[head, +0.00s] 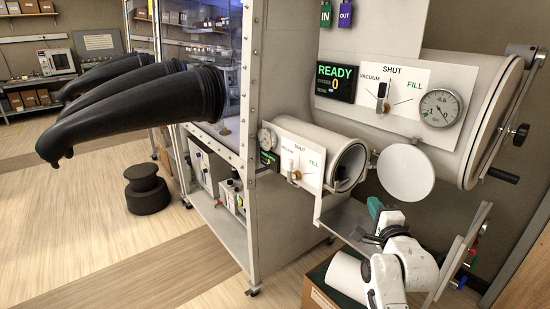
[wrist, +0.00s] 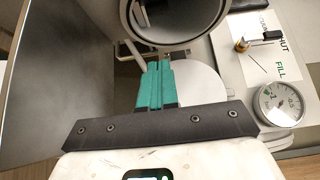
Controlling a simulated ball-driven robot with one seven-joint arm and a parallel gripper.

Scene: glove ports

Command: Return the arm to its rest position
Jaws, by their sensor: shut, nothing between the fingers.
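My white arm (head: 400,268) is at the lower right of the head view, in front of the glove box's side. My gripper (head: 374,207) has teal fingers and points up, below the open mouth of the small antechamber (head: 348,165). In the wrist view the teal fingers (wrist: 155,83) lie together with nothing between them. The antechamber's round white door (head: 405,175) hangs open to the right of its mouth. It also shows behind the fingers in the wrist view (wrist: 205,87).
The large antechamber (head: 470,120) is above, with a READY display (head: 335,82) and a gauge (head: 440,107). A grey shelf (head: 345,218) lies close to my gripper. Black gloves (head: 140,105) stick out at left, above a black stool (head: 147,190).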

